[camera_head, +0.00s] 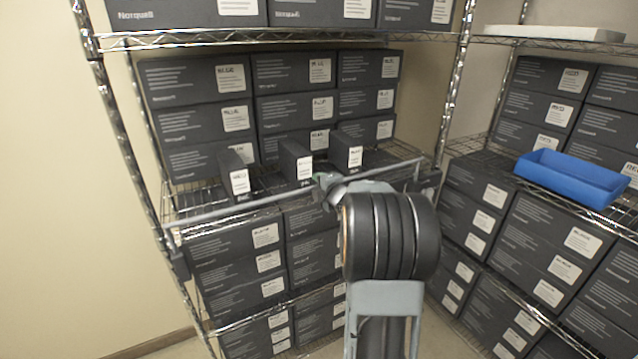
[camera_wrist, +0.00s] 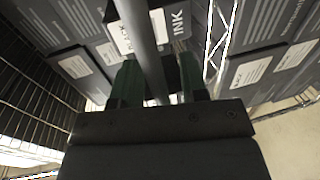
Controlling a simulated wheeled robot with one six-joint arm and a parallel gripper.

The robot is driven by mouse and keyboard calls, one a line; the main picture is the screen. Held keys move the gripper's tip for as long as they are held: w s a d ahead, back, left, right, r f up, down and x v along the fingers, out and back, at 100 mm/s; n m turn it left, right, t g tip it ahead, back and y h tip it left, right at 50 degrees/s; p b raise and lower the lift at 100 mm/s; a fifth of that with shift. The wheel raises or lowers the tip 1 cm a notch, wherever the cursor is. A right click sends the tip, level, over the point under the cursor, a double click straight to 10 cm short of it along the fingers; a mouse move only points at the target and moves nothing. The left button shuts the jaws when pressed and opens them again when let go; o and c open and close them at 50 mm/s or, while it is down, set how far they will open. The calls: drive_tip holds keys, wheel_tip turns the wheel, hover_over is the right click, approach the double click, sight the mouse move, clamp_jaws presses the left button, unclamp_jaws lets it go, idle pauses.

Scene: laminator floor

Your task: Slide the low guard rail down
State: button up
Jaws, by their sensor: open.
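The low guard rail (camera_head: 235,207) is a thin grey bar across the front of the middle shelf of the left rack. Its left end is by the front left post, and its right end is by a dark bracket (camera_head: 430,182) near the right post. My gripper (camera_head: 326,184) is at the rail, right of its middle, with my arm hiding part of it. In the wrist view the rail (camera_wrist: 140,45) passes between the two green fingers of my gripper (camera_wrist: 158,82), nearer the left one. The fingers are open, with a gap on the right.
Upright dark cartons (camera_head: 296,160) stand just behind the rail, with stacked cartons (camera_head: 195,118) behind them. More cartons fill the shelf below. A blue tray (camera_head: 571,178) sits on the right rack. A bare wall (camera_head: 50,200) is at left.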

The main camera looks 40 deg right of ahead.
drive_tip(key=shift+w, duration=0.35)
clamp_jaws()
drive_tip(key=shift+f, duration=0.1)
idle(0.4)
